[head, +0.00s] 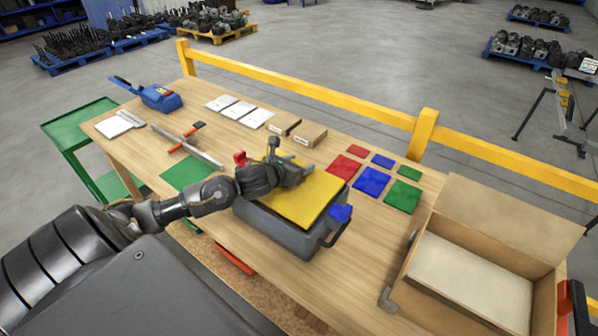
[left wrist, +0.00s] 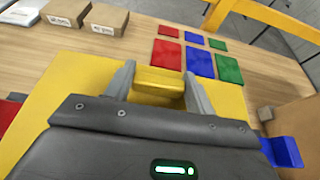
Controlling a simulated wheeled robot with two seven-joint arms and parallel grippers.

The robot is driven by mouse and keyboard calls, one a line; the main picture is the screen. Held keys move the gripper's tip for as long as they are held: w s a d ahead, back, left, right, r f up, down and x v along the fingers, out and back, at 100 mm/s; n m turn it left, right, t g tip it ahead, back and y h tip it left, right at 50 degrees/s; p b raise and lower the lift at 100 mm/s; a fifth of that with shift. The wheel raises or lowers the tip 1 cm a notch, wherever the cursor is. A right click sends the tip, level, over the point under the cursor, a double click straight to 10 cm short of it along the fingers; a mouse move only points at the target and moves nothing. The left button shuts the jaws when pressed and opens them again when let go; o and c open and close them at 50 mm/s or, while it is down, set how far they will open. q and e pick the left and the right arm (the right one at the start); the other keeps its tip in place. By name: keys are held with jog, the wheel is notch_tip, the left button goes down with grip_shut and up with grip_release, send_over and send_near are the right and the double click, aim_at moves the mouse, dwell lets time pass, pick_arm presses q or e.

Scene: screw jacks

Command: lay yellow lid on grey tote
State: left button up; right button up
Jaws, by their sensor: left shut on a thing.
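The yellow lid (head: 312,203) is a flat panel over the top of the grey tote (head: 275,232) in the head view. I cannot tell whether it rests fully on the rim or sits slightly above it. My left gripper (head: 295,172) is above the lid. In the left wrist view, its fingers (left wrist: 160,88) are shut on the lid's raised yellow handle block (left wrist: 160,79). The tote has a blue latch (head: 340,213) on its right and a red latch (head: 240,158) at its left. My gripper hides part of the lid. My right gripper is not in view.
An open cardboard box (head: 475,265) stands at the right of the wooden table (head: 355,270). Red, blue and green squares (head: 371,181) lie behind the tote. Small brown boxes (head: 308,136), white cards (head: 238,110) and a green mat (head: 188,173) lie farther left.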

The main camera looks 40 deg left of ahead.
pick_arm(q)
notch_tip(320, 180, down, 2)
jog(key=shift+w+f+p, duration=0.1)
jog(key=shift+f+p, duration=0.05)
jog(key=shift+p, duration=0.5)
jog(key=shift+f, duration=0.35)
jog(key=shift+f, duration=0.1)
jog(key=shift+f, duration=0.1)
jog(key=o, duration=1.2)
